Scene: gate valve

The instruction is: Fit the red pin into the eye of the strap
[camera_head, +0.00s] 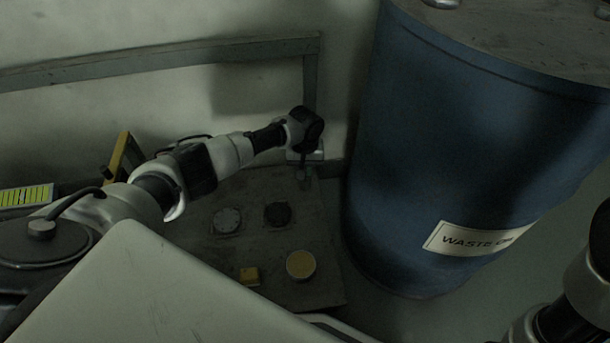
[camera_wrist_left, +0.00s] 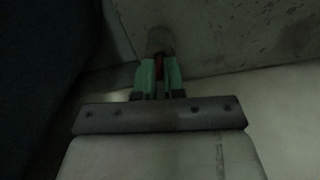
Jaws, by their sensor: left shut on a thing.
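My left gripper (camera_head: 306,173) is at the far end of its arm, at the back corner of the dark board near the wall. My right gripper is not in view.
A large blue waste drum (camera_head: 455,140) stands close to the right of the left gripper. A grey rail (camera_head: 160,62) runs along the wall.

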